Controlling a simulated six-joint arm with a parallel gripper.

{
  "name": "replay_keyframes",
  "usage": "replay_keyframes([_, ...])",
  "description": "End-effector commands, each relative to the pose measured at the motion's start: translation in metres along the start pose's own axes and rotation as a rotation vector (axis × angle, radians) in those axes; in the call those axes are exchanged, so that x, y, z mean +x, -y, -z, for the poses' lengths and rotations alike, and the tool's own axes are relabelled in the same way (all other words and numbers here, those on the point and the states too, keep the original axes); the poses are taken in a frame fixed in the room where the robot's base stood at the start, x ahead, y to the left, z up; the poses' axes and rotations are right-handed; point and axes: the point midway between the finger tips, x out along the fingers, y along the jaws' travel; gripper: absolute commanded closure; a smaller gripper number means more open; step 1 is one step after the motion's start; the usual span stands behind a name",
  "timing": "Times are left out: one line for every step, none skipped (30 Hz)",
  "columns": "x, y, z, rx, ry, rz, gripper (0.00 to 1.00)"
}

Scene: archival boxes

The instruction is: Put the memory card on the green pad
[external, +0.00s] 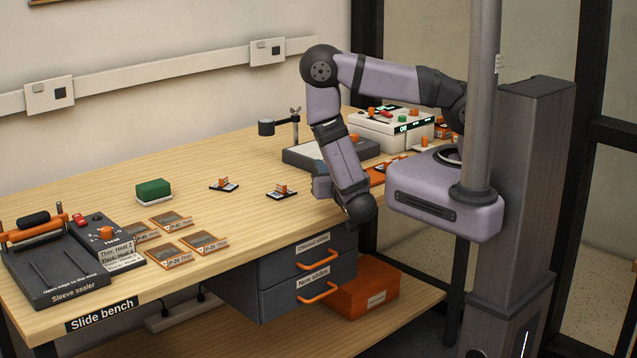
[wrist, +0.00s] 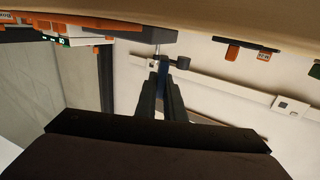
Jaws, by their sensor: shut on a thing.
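My gripper (wrist: 164,78) points away from the camera in the wrist view, its two dark fingers closed on a thin blue piece (wrist: 163,72). The piece is mostly hidden between the fingers, and I cannot tell for sure that it is the memory card. A green block with a pale base (external: 153,190), the only green pad-like thing I see, lies on the left half of the bench, well left of my gripper.
Two small dark plates with orange pieces (external: 224,185) (external: 281,191) lie between the green block and my gripper. Several orange-framed slides (external: 178,259) and the sleeve sealer (external: 55,265) are at the left. A grey stand (external: 300,155) and a white device (external: 392,128) are at the back right.

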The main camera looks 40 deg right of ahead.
Motion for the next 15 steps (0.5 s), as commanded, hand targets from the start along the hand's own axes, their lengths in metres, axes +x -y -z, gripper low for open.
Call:
replay_keyframes([0.006, 0.014, 0.009, 0.01, -0.001, 0.011, 1.0])
replay_keyframes([0.01, 0.022, 0.012, 0.011, 0.001, 0.018, 1.0])
replay_keyframes([0.015, 0.035, 0.016, 0.013, 0.002, 0.031, 1.0])
replay_keyframes([0.019, 0.043, 0.019, 0.013, 0.003, 0.04, 1.0])
replay_keyframes([0.023, 0.053, 0.023, 0.015, 0.005, 0.051, 1.0])
replay_keyframes([0.029, 0.067, 0.028, 0.015, 0.005, 0.067, 1.0])
replay_keyframes([0.033, 0.077, 0.031, 0.016, 0.007, 0.079, 1.0])
replay_keyframes([0.037, 0.087, 0.035, 0.017, 0.006, 0.093, 1.0])
replay_keyframes([0.043, 0.102, 0.041, 0.018, 0.007, 0.113, 1.0])
replay_keyframes([0.048, 0.112, 0.044, 0.017, 0.008, 0.128, 1.0])
replay_keyframes([0.052, 0.123, 0.049, 0.018, 0.007, 0.144, 1.0])
replay_keyframes([0.058, 0.138, 0.054, 0.019, 0.007, 0.167, 1.0])
replay_keyframes([0.063, 0.149, 0.058, 0.02, 0.007, 0.187, 1.0])
replay_keyframes([0.067, 0.161, 0.062, 0.02, 0.007, 0.206, 1.0])
replay_keyframes([0.074, 0.177, 0.069, 0.021, 0.006, 0.235, 1.0])
